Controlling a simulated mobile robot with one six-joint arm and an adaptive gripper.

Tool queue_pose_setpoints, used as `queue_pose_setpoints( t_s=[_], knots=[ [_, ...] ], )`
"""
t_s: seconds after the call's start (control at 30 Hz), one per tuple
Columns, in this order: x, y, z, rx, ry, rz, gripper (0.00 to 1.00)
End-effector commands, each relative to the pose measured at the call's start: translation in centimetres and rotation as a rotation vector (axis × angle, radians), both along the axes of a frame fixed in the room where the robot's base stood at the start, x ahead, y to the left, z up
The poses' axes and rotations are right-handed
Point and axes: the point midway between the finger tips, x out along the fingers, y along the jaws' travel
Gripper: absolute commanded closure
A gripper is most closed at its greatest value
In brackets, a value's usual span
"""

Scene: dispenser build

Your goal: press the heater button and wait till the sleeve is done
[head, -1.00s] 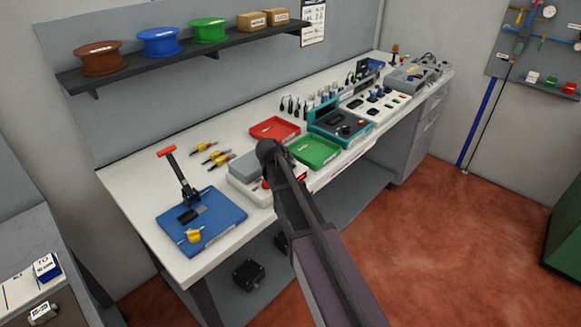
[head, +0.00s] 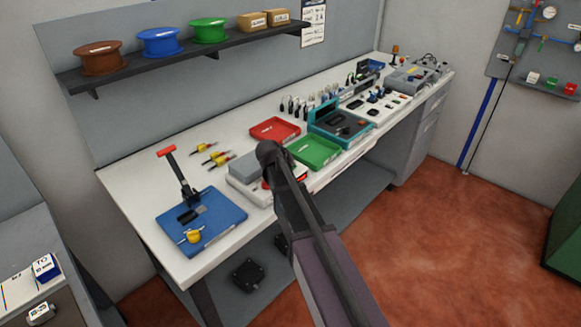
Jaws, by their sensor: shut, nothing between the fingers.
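The heater appears to be the low grey and white box (head: 245,168) at the front edge of the bench, left of the green tray. My arm crosses in front of it from the lower right and hides its right part. A little red shows beside the arm there, but I cannot tell whether it is the button. The dark wrist end of my arm is over the heater. My gripper's fingers are hidden behind my own arm, so contact with the button cannot be seen. No sleeve can be made out.
A blue press plate (head: 220,222) with a red-handled lever stands on the left of the bench. A red tray (head: 275,130), a green tray (head: 316,152) and a teal device (head: 340,127) are close by. Yellow-handled tools (head: 214,155) lie behind the heater.

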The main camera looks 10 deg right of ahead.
Motion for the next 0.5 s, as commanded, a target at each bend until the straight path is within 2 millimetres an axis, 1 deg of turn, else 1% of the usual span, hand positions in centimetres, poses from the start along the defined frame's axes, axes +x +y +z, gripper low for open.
queue_pose_setpoints(
  t_s=[0.5],
  knots=[
    [0.0,0.0,1.7,0.0,0.0,0.0,1.0]
  ],
)
